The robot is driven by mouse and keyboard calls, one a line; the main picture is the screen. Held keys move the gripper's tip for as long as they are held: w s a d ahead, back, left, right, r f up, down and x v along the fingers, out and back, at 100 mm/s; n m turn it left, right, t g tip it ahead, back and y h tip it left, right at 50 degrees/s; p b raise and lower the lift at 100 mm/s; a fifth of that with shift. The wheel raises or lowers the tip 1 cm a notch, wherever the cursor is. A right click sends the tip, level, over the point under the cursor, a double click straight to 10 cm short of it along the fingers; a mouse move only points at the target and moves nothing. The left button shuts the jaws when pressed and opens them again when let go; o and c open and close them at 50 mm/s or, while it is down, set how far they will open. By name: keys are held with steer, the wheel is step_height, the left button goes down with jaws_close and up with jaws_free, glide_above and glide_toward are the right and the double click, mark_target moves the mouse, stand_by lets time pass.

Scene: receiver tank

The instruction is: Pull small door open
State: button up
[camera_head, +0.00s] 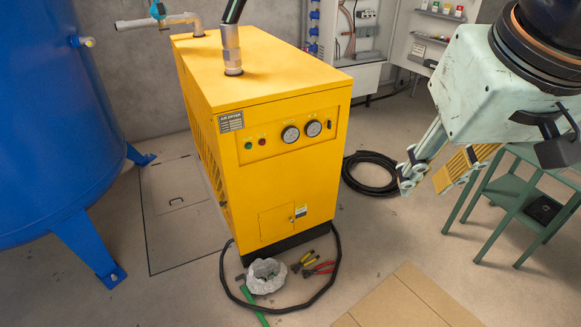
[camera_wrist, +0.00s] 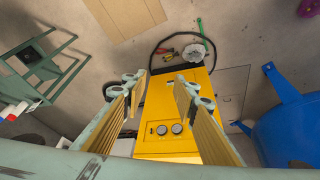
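The yellow air dryer (camera_head: 285,175) stands in the middle of the head view. Its small door (camera_head: 277,221) is a square yellow panel low on the front face, with a small dark latch near its right edge. The door looks flush with the face, so it appears shut. My gripper (camera_head: 425,182) is at the right of the head view, apart from the dryer and to its right. In the wrist view my gripper (camera_wrist: 153,85) has its two fingers spread wide with nothing held between them. The dryer (camera_wrist: 172,108) shows beyond and between the fingers.
A blue tank (camera_head: 50,120) stands at left. A green stand (camera_head: 520,200) is below my gripper at right. A black hose coil (camera_head: 370,174), a grey bundle (camera_head: 266,276), pliers (camera_head: 318,269) and a cable lie on the floor around the dryer. A tan board (camera_head: 405,300) lies in front.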

steer(key=w+f+n+t, duration=0.1)
steer(key=w+f, duration=0.3)
steer(key=w, duration=1.3)
steer(key=w+f+n+t, duration=0.1)
steer(key=w+f, duration=0.2)
steer(key=w, duration=1.4)
steer(key=w+a+f+n+t+y+p, duration=0.1)
steer(key=w+a+f+t+p, duration=0.1)
steer(key=w+f, duration=2)
steer(key=w+a+f+n+t+y, duration=0.1)
steer(key=w+a+f, duration=0.15)
steer(key=f, duration=0.65)
steer(key=w+a+f+y, duration=0.1)
steer(key=w+f, duration=0.2)
steer(key=f, duration=0.6)
steer(key=w+a+f+n+t, duration=0.1)
steer(key=w+a+f, duration=0.1)
steer(key=f, duration=0.7)
steer(key=s+a+f+y, duration=0.1)
steer(key=s+f, duration=0.2)
steer(key=f, duration=0.5)
steer(key=s+a+f+t+y, duration=0.1)
steer(key=s+a+f, duration=0.1)
steer(key=f, duration=0.7)
steer(key=s+a+f+y, duration=0.1)
steer(key=s+f, duration=0.4)
steer(key=f, duration=0.3)
steer(key=shift+a+f+t+p, duration=0.15)
steer(key=shift+a+t+p, duration=0.15)
steer(key=shift+t+p, duration=0.15)
